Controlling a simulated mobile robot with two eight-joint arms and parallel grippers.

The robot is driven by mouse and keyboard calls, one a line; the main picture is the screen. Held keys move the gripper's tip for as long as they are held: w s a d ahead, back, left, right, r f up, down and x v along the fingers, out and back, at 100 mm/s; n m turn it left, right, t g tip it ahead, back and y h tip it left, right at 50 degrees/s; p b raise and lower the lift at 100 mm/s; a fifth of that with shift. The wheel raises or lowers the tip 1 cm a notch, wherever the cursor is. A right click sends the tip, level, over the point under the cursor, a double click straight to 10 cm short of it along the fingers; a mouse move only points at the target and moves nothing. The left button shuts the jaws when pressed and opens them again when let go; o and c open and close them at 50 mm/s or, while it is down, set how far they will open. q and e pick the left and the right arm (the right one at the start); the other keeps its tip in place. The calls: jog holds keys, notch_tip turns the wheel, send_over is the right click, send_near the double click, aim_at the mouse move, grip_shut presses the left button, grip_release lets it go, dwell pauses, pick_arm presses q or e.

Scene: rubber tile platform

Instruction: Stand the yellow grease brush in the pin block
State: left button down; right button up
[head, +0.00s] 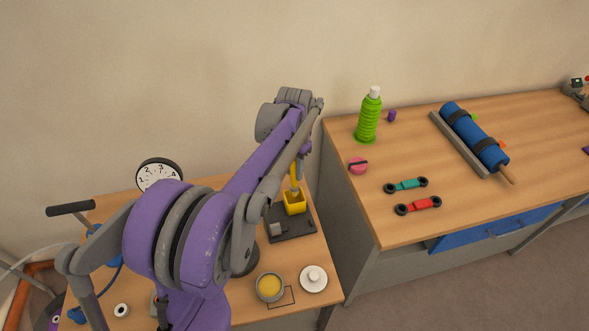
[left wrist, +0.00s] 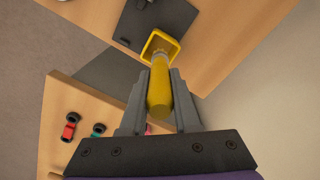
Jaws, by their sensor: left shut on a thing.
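The yellow grease brush (head: 296,174) is held by its handle in my left gripper (left wrist: 159,88), whose two grey fingers are closed on either side of it. In the left wrist view the brush (left wrist: 160,88) points toward a yellow square cup (left wrist: 148,43). Its lower end is at or inside the cup's opening; I cannot tell how deep. In the head view the cup (head: 303,207) stands on a dark block (head: 293,231), which looks like the pin block, with a small grey block beside it. My left arm hides part of the gripper there. My right gripper is not in view.
A pot of yellow grease (head: 270,287) and a white lid (head: 313,279) sit in front of the block. A clock (head: 159,174) stands at the back left. The right bench holds a green bottle (head: 368,118), a blue roller (head: 474,136) and teal and red links.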

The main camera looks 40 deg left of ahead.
aim_at(295, 159)
pick_arm(q)
jog(key=shift+f+b, duration=2)
jog(key=shift+f, duration=1.35)
jog(key=c, duration=0.6)
grip_release()
jog(key=shift+o, duration=0.2)
notch_tip(295, 159, up, 11)
jog(key=shift+f+p, duration=0.1)
jog(key=shift+p, duration=0.4)
jog(key=s+d+f+t+p, duration=0.1)
jog(key=s+d+f+t, duration=0.1)
jog(key=s+d, duration=0.7)
jog(key=s+d+f+t+p, duration=0.2)
jog(key=s+d+f+t, duration=0.1)
jog(key=s+d, duration=0.6)
jog(key=shift+d+f+p, duration=0.3)
jog(key=shift+d+f, duration=0.15)
jog(key=shift+f, duration=0.4)
